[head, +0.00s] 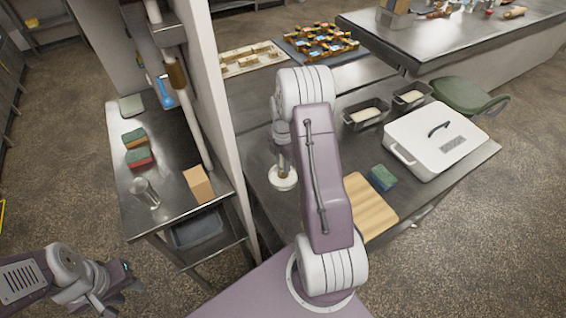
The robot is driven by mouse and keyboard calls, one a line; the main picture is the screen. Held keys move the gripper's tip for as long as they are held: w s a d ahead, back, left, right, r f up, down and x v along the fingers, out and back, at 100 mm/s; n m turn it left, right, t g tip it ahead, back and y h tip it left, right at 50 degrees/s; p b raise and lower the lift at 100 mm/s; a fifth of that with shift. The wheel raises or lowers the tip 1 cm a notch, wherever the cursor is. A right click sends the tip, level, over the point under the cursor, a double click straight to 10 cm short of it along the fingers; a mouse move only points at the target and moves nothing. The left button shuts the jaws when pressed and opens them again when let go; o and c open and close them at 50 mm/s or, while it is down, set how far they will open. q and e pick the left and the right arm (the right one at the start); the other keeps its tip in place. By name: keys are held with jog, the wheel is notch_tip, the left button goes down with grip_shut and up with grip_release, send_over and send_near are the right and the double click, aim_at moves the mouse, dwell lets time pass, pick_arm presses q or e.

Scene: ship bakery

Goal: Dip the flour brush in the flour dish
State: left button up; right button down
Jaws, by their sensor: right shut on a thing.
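The flour dish (284,184) is a small round white dish on the metal counter, left of the cutting board. My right gripper (283,160) points down just above it, partly hidden by my own arm. It is shut on the flour brush (283,172), of which only a small brown part shows over the middle of the dish. I cannot tell whether the bristles touch the flour. My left gripper (125,280) hangs at the lower left over the floor, away from the counters, and the state of its fingers is unclear.
Right of my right arm are a wooden board (368,208), a green-blue sponge (383,177), a white lidded box (435,140) and a dark loaf tin (366,114). A wall edge (222,110) stands close left of the dish. The left counter holds a glass (146,194) and sponges (139,158).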

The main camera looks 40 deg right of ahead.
jog(key=shift+f, duration=0.4)
dwell(1.3)
jog(key=shift+r, duration=0.1)
notch_tip(320, 180, up, 7)
jog(key=p, duration=0.6)
dwell(0.6)
